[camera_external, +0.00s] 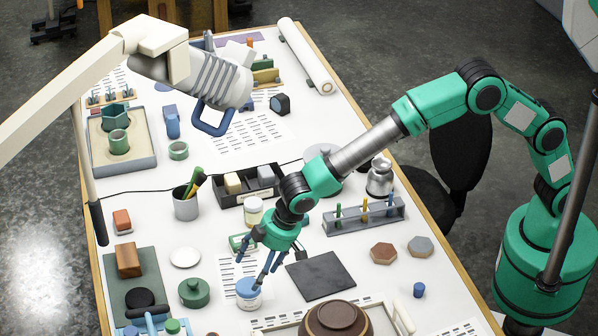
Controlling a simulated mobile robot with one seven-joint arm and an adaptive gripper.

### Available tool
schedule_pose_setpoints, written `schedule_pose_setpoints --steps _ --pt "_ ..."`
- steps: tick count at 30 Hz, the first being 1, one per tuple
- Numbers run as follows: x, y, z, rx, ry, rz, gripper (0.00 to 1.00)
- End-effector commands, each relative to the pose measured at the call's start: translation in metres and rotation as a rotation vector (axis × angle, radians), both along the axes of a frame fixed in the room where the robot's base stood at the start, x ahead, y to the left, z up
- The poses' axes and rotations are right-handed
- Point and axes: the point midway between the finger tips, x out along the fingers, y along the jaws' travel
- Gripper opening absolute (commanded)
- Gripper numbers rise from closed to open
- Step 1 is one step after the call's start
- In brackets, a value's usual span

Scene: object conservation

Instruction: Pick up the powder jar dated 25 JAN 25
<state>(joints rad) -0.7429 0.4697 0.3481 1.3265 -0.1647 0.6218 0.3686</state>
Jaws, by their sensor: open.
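A small jar with a blue lid and pale labelled body (249,294) stands on a printed sheet at the front middle of the table. My gripper (257,272) is just above it, fingers pointing down and spread, one finger close to the lid. I cannot tell whether they touch. A second jar, pale with a cream lid (253,211), stands behind my gripper, partly covered by it. The dates on the labels are too small to read, so I cannot tell which jar is dated 25 JAN 25.
A dark square slab (320,275) lies right of the blue-lidded jar. A tube rack (363,217) stands farther right. A lamp (190,65) overhangs the back left.

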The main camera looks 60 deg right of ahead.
Motion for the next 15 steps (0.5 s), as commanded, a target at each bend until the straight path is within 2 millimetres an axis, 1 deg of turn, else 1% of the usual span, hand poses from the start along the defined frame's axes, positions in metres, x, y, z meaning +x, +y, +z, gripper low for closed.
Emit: schedule_pose_setpoints --steps 1,6,15 --pt "0.003 0.001 -0.009 -0.002 0.001 0.0 0.76" --pt "0.008 0.004 -0.024 -0.002 0.001 0.0 0.76" --pt "0.01 0.005 -0.027 0.0 0.0 0.0 0.76"
